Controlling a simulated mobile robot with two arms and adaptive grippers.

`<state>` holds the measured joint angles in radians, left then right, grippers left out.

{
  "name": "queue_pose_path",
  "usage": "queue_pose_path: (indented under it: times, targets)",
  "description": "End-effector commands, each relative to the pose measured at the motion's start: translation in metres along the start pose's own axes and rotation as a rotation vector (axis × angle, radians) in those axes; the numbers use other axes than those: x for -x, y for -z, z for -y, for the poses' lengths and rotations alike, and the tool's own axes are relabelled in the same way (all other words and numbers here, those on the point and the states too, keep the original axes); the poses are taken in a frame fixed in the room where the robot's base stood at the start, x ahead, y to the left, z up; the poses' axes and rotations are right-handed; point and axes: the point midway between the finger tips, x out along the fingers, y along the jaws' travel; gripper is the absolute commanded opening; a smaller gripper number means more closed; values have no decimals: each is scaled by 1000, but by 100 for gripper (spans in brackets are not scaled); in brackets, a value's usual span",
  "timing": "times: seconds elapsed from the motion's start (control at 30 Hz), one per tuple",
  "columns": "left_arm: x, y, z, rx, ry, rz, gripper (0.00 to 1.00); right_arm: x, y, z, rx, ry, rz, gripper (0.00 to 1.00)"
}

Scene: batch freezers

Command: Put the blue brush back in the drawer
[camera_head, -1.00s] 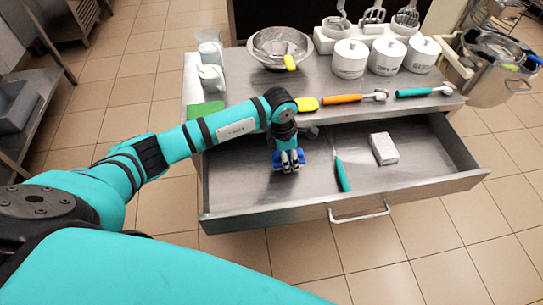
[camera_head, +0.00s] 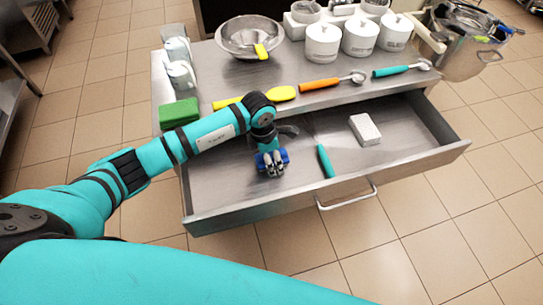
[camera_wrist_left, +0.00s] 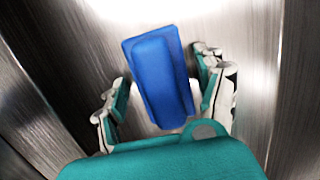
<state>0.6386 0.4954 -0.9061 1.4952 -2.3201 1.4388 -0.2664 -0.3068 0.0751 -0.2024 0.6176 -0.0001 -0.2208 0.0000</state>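The blue brush (camera_wrist_left: 158,75) is between the fingers of my left gripper (camera_wrist_left: 168,85) in the left wrist view, close to both fingertips. In the head view, my left gripper (camera_head: 271,165) is over the left part of the open drawer (camera_head: 225,197), with blue showing on both sides of its fingers. Whether the brush touches the drawer floor cannot be told. My right gripper is not in view.
A teal-handled tool (camera_head: 325,161) and a white box (camera_head: 364,129) lie in the drawer right of my gripper. On the counter are a green sponge (camera_head: 179,113), an orange-handled tool (camera_head: 320,84), a metal bowl (camera_head: 233,45) and white canisters (camera_head: 359,40). The drawer's front middle is clear.

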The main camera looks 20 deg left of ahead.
Motion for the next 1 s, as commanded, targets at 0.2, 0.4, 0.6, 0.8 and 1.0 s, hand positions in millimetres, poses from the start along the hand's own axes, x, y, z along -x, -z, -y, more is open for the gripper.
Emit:
queue_pose_path:
  times: [0.2, 0.4, 0.6, 0.8, 1.0]
  targets:
    - [4, -1, 0, 0, 0, 1, 71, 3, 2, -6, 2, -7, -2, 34]
    - [30, -1, -1, -2, -4, 2, 71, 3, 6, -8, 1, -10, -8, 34]
    - [75, -1, -1, -3, -5, 3, 71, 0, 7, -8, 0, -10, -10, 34]
    - [109, -1, -1, 0, -2, 2, 71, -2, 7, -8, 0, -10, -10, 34]
    - [123, -1, 0, 0, -1, 1, 71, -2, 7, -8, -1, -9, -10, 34]
